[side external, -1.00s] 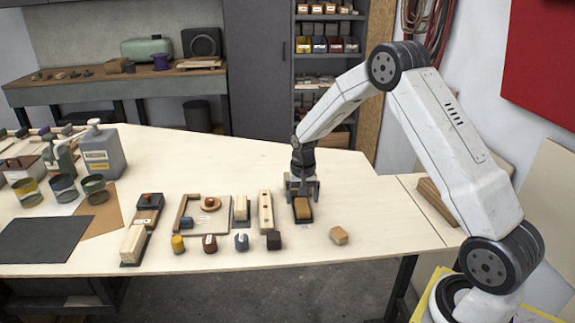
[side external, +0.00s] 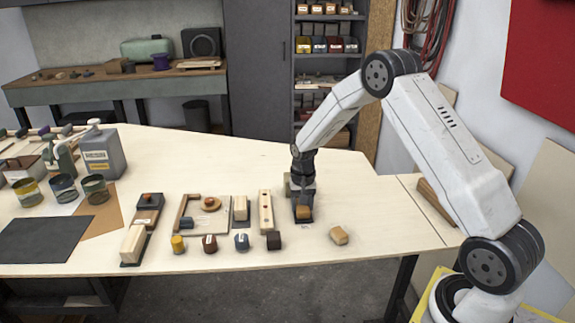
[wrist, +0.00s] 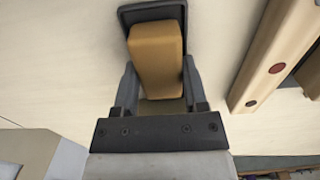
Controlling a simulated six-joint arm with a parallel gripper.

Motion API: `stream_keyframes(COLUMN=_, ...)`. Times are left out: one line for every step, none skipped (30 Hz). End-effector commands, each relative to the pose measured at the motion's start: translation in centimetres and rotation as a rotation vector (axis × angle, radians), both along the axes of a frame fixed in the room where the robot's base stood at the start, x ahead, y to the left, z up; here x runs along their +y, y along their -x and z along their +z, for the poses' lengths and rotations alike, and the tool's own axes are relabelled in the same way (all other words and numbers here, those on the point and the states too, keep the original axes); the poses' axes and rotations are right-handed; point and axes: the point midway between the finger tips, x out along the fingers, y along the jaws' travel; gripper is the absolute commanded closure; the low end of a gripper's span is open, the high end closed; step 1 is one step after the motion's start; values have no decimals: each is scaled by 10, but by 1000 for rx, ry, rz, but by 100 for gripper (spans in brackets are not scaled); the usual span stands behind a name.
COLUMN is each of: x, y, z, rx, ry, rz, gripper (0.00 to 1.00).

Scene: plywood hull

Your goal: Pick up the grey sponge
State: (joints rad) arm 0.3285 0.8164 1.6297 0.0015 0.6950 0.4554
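My gripper (side external: 303,203) is low over the table near its front edge, at a tan sponge-like block (side external: 303,213). In the wrist view, the open fingers of my gripper (wrist: 159,78) stand on either side of the tan block (wrist: 157,52). Any contact with the block is hard to tell. The block sits on a dark tray (wrist: 133,14). Another tan, chipped-looking block (side external: 339,235) lies on the bare table to the right. I cannot make out a clearly grey sponge in either view.
A long wooden strip with holes (side external: 265,212) stands just left of the gripper. Small blocks, including a dark brown one (side external: 274,240), line the front. A wooden fixture board (side external: 212,228) lies further left.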

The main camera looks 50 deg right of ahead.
Motion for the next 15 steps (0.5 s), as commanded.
stream_keyframes(x=0, y=0, z=0, rx=0, ry=0, rz=0, gripper=76)
stream_keyframes(x=0, y=0, z=0, rx=0, ry=0, rz=0, gripper=86)
stream_keyframes(x=0, y=0, z=0, rx=0, ry=0, rz=0, gripper=98)
stream_keyframes(x=0, y=0, z=0, rx=0, ry=0, rz=0, gripper=100)
stream_keyframes(x=0, y=0, z=0, rx=0, ry=0, rz=0, gripper=100)
stream_keyframes(x=0, y=0, z=0, rx=0, ry=0, rz=0, gripper=100)
stream_keyframes(x=0, y=0, z=0, rx=0, ry=0, rz=0, gripper=100)
stream_keyframes(x=0, y=0, z=0, rx=0, ry=0, rz=0, gripper=100)
stream_keyframes(x=0, y=0, z=0, rx=0, ry=0, rz=0, gripper=100)
stream_keyframes(x=0, y=0, z=0, rx=0, ry=0, rz=0, gripper=100)
stream_keyframes(x=0, y=0, z=1, rx=0, ry=0, rz=0, gripper=100)
stream_keyframes(x=0, y=0, z=1, rx=0, ry=0, rz=0, gripper=100)
stream_keyframes(x=0, y=0, z=2, rx=0, ry=0, rz=0, gripper=100)
stream_keyframes(x=0, y=0, z=2, rx=-1, ry=1, rz=0, gripper=100)
stream_keyframes(x=0, y=0, z=4, rx=-1, ry=1, rz=0, gripper=100)
